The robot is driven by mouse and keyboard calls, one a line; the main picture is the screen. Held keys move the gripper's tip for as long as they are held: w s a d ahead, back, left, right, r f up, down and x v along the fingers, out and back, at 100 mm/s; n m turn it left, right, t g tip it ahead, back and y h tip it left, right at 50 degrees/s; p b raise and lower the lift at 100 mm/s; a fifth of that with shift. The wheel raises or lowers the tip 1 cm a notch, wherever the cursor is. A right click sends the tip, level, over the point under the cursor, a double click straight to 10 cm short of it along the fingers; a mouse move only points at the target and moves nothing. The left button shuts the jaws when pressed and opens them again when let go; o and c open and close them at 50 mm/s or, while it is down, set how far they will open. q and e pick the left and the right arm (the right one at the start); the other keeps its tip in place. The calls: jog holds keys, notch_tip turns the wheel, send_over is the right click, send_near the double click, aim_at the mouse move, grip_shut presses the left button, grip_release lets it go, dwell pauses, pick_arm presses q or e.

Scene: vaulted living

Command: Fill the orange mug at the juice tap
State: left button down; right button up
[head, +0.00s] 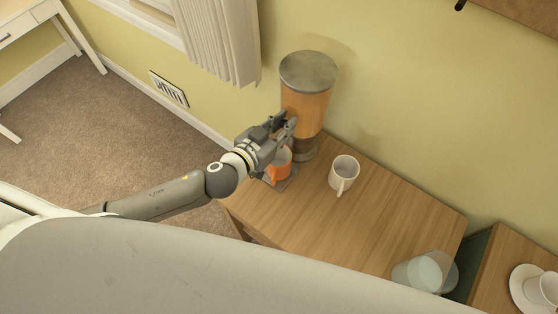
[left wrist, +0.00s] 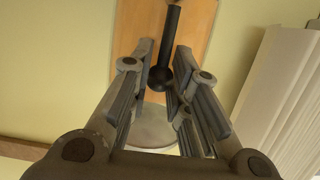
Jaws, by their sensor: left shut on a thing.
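The juice dispenser (head: 306,105), with a grey lid and orange contents, stands at the wooden cabinet's far left corner by the wall. The orange mug (head: 280,168) stands upright on the dark drip tray (head: 288,183) at the dispenser's foot; its inside is hidden by my gripper. My left gripper (head: 286,126) is in front of the dispenser, above the mug. In the left wrist view, its fingers (left wrist: 169,88) are shut on the tap's black ball-ended lever (left wrist: 171,45). The dispenser body (left wrist: 195,40) and lid (left wrist: 150,132) lie behind, upside down. My right gripper is not in view.
A white mug (head: 344,172) stands right of the dispenser on the wooden cabinet (head: 330,235). A clear glass vessel (head: 424,272) stands near its right end. A white cup and saucer (head: 528,288) are on another surface at right. The cabinet's middle is clear.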

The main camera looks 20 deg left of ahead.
pick_arm(q)
jog(key=s, duration=0.1)
jog(key=s+f, duration=0.1)
jog(key=s+a+b, duration=0.1)
jog(key=shift+s+f, duration=0.1)
jog(key=shift+f, duration=0.3)
jog(key=shift+w+r, duration=0.25)
jog(key=shift+r, duration=0.2)
dwell(3.4)
